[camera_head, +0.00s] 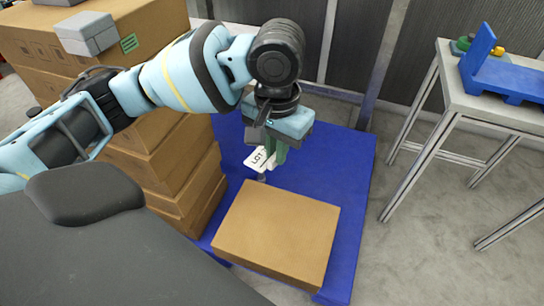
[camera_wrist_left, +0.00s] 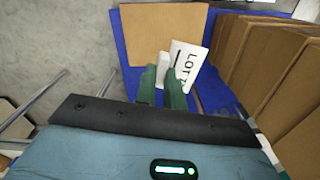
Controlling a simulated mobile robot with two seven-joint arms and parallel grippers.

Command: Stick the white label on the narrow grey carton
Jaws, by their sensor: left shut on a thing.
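My left gripper (camera_head: 275,153) has green fingers and is shut on the white label (camera_head: 258,159), which carries dark "LOT" lettering. It holds the label in the air above the back edge of a flat brown carton. In the left wrist view, the fingers (camera_wrist_left: 164,86) pinch the label (camera_wrist_left: 186,62), which sticks out past them. A small grey carton (camera_head: 88,33) sits on top of the brown carton stack at the upper left, well away from the gripper; I cannot tell whether it is the narrow one. My right gripper is not in view.
The flat brown carton (camera_head: 278,230) lies on a blue pallet (camera_head: 345,185). Tall stacked brown cartons (camera_head: 170,165) stand left of it. A white-topped table (camera_head: 455,95) on the right holds a blue rack (camera_head: 505,78) and small coloured items. Grey floor is clear between pallet and table.

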